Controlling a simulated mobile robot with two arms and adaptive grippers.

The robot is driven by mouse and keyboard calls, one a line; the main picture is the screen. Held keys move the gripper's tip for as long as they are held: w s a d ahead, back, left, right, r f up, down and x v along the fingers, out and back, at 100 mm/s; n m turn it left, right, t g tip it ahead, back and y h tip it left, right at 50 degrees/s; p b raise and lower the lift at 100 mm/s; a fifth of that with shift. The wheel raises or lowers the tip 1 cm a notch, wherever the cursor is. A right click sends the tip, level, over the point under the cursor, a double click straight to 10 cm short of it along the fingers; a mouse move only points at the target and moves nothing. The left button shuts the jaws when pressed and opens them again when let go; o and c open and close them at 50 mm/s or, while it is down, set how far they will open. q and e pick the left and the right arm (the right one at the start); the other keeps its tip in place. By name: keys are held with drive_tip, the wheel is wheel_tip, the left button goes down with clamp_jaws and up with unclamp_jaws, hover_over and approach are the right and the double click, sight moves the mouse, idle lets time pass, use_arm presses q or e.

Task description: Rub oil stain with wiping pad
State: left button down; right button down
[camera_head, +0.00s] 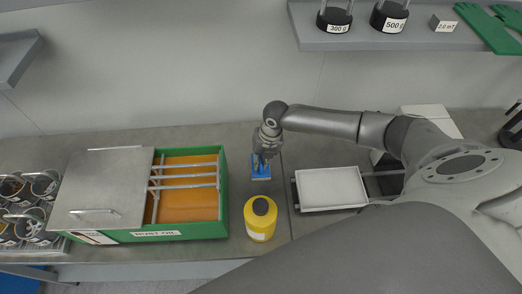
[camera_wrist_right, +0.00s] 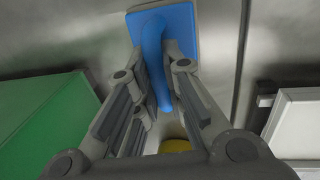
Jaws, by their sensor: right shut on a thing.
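The blue wiping pad (camera_head: 261,173) is at the middle of the grey worktop, between the green box and the white tray. In the right wrist view the pad (camera_wrist_right: 190,32) shows as a flat blue plate with a curved blue handle. My right gripper (camera_head: 262,157) is shut on the handle, from above; its fingers (camera_wrist_right: 160,85) lie on both sides of it. The pad appears to be at or just above the worktop; I cannot tell whether it touches. No oil stain shows clearly; one may be hidden under the pad. My left gripper is not in view.
A yellow bottle (camera_head: 260,219) stands just in front of the pad. A green box (camera_head: 224,190) of orange liquid with a metal lid (camera_head: 100,185) is to the left. A white tray (camera_head: 331,188) is to the right. A shelf (camera_head: 400,42) with weights hangs above.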

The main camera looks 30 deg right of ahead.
drive_tip(key=shift+d+f, duration=0.1)
drive_tip(key=shift+r+p, duration=0.75)
drive_tip(key=shift+r, duration=0.05)
drive_tip(key=shift+r+p, duration=1.75)
drive_tip(key=shift+r, duration=0.45)
drive_tip(key=shift+r, duration=0.15)
drive_tip(key=shift+r+p, duration=1.05)
drive_tip(key=shift+r, duration=0.4)
drive_tip(key=shift+f, duration=0.1)
